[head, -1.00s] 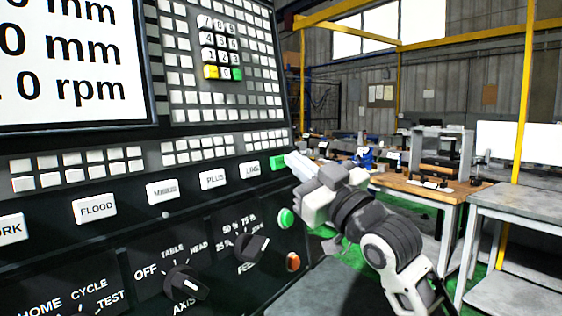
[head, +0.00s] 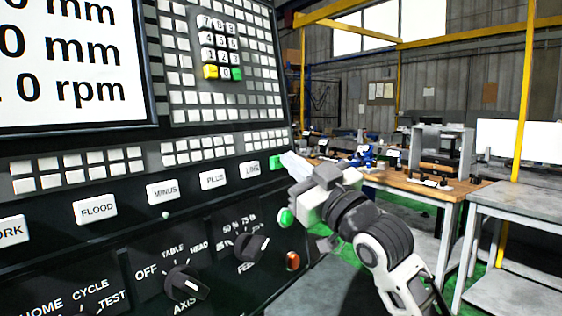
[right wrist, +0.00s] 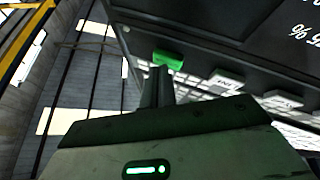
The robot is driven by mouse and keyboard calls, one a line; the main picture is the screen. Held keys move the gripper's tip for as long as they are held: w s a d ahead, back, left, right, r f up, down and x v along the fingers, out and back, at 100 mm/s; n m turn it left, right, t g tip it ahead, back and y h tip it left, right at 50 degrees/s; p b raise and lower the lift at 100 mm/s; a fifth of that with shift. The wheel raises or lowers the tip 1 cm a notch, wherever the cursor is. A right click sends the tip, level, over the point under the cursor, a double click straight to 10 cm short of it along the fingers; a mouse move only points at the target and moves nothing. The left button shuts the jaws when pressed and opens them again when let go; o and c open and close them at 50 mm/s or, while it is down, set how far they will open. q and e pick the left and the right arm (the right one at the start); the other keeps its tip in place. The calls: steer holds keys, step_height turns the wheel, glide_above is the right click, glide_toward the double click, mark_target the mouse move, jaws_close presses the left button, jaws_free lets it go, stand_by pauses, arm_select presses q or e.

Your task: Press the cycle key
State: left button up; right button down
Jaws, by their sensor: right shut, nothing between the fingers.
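A green key (head: 277,162) sits at the right end of the key row on the black control panel. No lettering on it can be read. It also shows in the right wrist view (right wrist: 168,59), just beyond my fingertips. My right gripper (head: 287,158) is shut and empty, its fingertips at the right side of the green key and partly over it in the head view. In the right wrist view the closed fingers (right wrist: 160,72) point at the key's lower left edge. I cannot tell whether they touch it. My left gripper is not in view.
White keys, including the key left of the green one (head: 250,169), run along the row. A round green button (head: 286,217), an orange button (head: 292,261) and rotary knobs (head: 250,245) lie below. A wooden workbench (head: 425,187) stands behind my right arm.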

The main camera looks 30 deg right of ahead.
steer(key=shift+w, duration=0.1)
stand_by(0.5)
steer(key=shift+s+d, duration=0.3)
steer(key=shift+s, duration=0.4)
steer(key=shift+s+d+r, duration=0.15)
steer(key=shift+s+d, duration=0.2)
steer(key=shift+s, duration=0.4)
steer(key=shift+s+d+r, duration=0.2)
steer(key=shift+s+d, duration=0.2)
steer(key=shift+s, duration=0.35)
steer(key=shift+s+d+r, duration=0.15)
steer(key=shift+s+d, duration=0.2)
steer(key=shift+s, duration=0.4)
